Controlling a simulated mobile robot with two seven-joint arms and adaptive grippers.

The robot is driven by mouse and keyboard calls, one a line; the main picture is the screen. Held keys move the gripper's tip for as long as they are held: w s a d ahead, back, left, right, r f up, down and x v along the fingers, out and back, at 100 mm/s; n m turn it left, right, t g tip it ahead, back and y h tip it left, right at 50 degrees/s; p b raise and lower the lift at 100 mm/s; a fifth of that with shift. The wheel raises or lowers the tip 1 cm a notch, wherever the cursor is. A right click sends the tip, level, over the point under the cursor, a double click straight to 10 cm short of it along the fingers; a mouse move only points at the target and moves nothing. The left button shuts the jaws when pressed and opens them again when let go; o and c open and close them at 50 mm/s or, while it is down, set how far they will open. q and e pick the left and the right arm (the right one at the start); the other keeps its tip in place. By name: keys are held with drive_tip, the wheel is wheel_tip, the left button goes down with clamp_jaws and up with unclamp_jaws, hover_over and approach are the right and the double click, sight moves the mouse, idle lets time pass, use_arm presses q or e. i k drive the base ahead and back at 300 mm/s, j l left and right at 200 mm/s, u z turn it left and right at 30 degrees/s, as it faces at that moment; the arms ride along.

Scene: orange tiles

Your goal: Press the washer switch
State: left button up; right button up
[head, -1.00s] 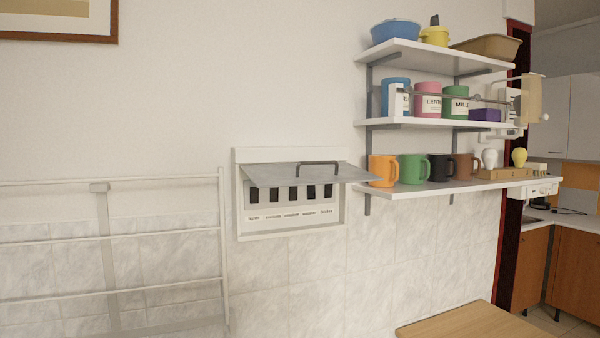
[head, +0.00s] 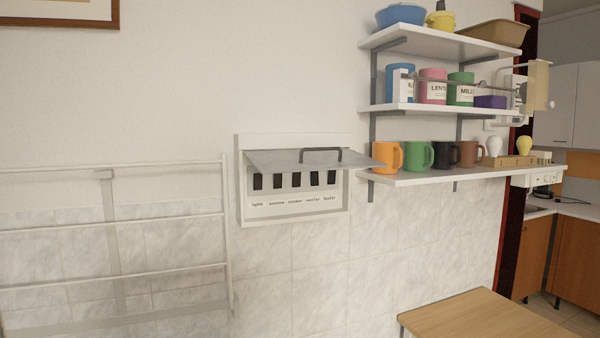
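A white switch box (head: 240,190) is fixed to the wall near the middle of the view. Its grey lid (head: 280,160) with a dark handle (head: 320,155) is raised and sticks out over the switches. Below the lid, several dark switches stand in a row above small printed labels. The label under the switch second from the right (head: 314,179) looks like it reads washer, but the print is blurred. The lid hides the upper part of the box's inside. Neither of my grippers is in view.
Wall shelves (head: 425,179) with mugs, tins and bowls stand just right of the box; the lowest is close to the lid's right corner. A white rack (head: 115,225) stands left. A wooden table (head: 480,318) is at the lower right. The wall below the box is bare.

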sight(314, 175)
drive_tip(key=u, duration=1.75)
drive_tip(key=k+l, duration=0.7)
